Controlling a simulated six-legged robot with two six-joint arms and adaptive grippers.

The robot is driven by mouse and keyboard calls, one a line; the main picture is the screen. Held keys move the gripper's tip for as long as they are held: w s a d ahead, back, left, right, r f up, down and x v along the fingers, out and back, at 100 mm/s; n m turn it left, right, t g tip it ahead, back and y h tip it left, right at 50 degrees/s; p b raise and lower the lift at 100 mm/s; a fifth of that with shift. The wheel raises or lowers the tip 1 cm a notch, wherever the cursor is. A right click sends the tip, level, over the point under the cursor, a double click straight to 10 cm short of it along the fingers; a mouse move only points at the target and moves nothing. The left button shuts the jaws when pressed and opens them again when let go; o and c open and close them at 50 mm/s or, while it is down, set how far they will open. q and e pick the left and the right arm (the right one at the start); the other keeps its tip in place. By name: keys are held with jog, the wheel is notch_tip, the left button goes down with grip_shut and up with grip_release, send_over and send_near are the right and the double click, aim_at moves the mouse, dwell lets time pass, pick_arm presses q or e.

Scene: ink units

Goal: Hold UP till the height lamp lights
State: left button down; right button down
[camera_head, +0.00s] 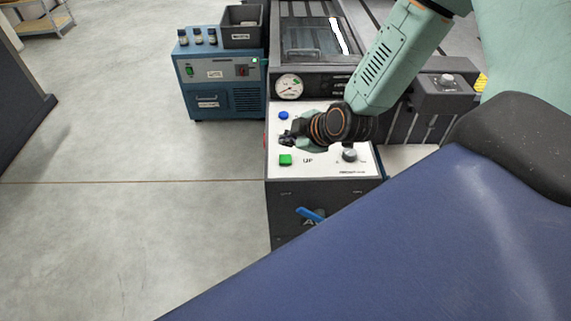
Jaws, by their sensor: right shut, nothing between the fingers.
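A machine with a white control panel (325,169) stands in the middle of the head view. A green button (285,160) labelled UP sits at the front left of the panel. A blue button (283,115) sits further back. My right gripper (284,138) is shut and empty above the panel, between the blue and green buttons in the picture. I cannot tell whether it touches the panel. It hides the panel's middle. I cannot make out a height lamp. My left gripper is not in view.
A round gauge (289,87) is on the machine behind the panel. A blue unit (222,88) with a dark bin (243,26) on top stands to the left. A blue lever (310,215) is on the machine's front. The floor at left is clear.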

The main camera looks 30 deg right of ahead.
aim_at(288, 160)
jog(key=shift+f+b, duration=0.4)
jog(key=shift+f, duration=0.25)
jog(key=shift+f+b, duration=0.8)
jog(key=shift+f, duration=0.4)
jog(key=shift+r, duration=0.1)
jog(key=shift+f, duration=0.45)
